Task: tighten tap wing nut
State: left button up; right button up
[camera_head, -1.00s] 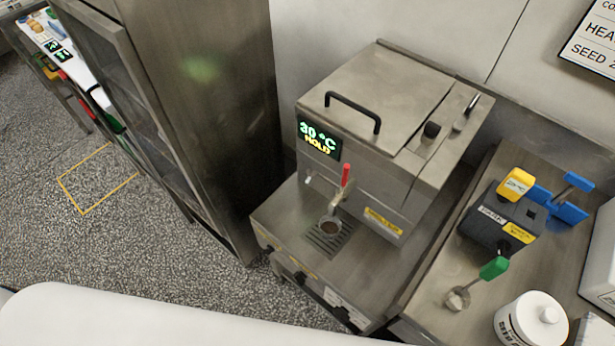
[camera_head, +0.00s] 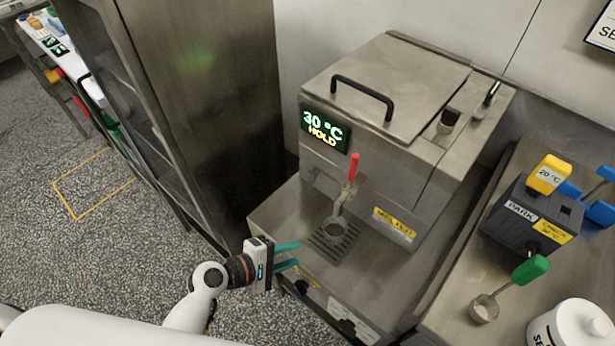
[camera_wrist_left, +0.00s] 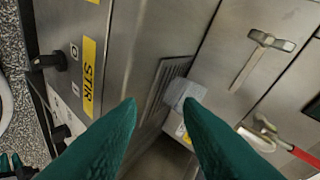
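The tap (camera_head: 341,207) with its red lever (camera_head: 354,167) stands on the front of the steel machine, above a drip grate (camera_head: 334,240). In the left wrist view a metal T-shaped piece (camera_wrist_left: 268,42) sits on the steel face, and the red lever (camera_wrist_left: 298,152) shows at lower right. I cannot tell for sure which part is the wing nut. My left gripper (camera_head: 297,255) is open and empty, at the front left edge of the machine's base, apart from the tap. Its teal fingers (camera_wrist_left: 160,106) spread in the left wrist view. Small teal tips at that view's lower left may be my right gripper.
Black knobs (camera_head: 301,287) stick out of the base front, near my left gripper. A tall steel cabinet (camera_head: 205,110) stands left. On the right counter are a dark block (camera_head: 520,219), a green-handled scoop (camera_head: 530,269) and a white pot (camera_head: 570,328).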

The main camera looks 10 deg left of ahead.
aim_at(309, 172)
pick_arm(q)
jog(key=w+r+n+t, duration=0.1)
jog(key=n, duration=0.2)
jog(key=w+a+r+n+t, duration=0.1)
jog(key=w+r+n+t, duration=0.1)
jog(key=n, duration=0.1)
jog(key=w+a+r+n+t, duration=0.1)
jog(key=w+n, duration=0.1)
jog(key=n, duration=0.1)
jog(key=shift+w+r+h+b, duration=0.1)
jog(key=shift+r+h+b, duration=0.2)
jog(key=shift+h, duration=0.1)
jog(key=w+d+n+t, duration=0.1)
jog(key=w+n, duration=0.1)
jog(key=w, duration=0.2)
jog(key=w+d+r+n+t, duration=0.1)
jog(key=w+n, duration=0.1)
jog(key=w, duration=0.2)
jog(key=w+d+r+n+t+y+p, duration=0.1)
jog(key=w+n, duration=0.2)
jog(key=w, duration=0.2)
jog(key=shift+r, duration=0.15)
grip_shut()
